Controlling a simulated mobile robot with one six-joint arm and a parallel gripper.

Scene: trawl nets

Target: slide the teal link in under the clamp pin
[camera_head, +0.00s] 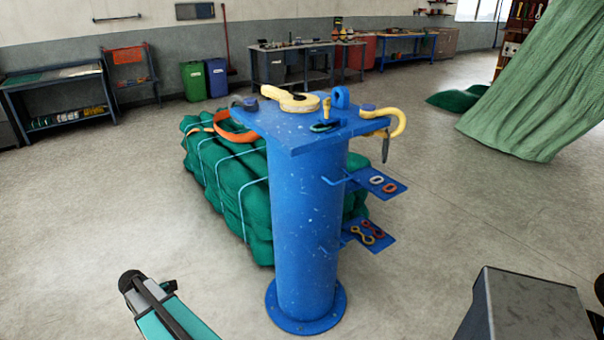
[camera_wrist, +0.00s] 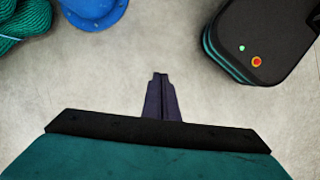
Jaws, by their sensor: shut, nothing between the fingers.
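A small teal link (camera_head: 323,127) lies on the blue top plate (camera_head: 300,143) of a blue post, near the plate's front middle. A small upright yellow pin (camera_head: 327,107) stands just behind it; it may be the clamp pin, but it is too small to be sure. The link looks to be in front of this pin; whether they touch cannot be told. My gripper (camera_wrist: 160,78) shows in the wrist view, its fingers together and empty over bare floor. It is well away from the plate.
The plate also carries a large yellow fitting (camera_head: 291,101), a blue lug (camera_head: 341,97) and a yellow hook (camera_head: 390,125). Two blue side shelves (camera_head: 388,190) hold several small links. A green net bundle (camera_head: 235,185) lies behind the post.

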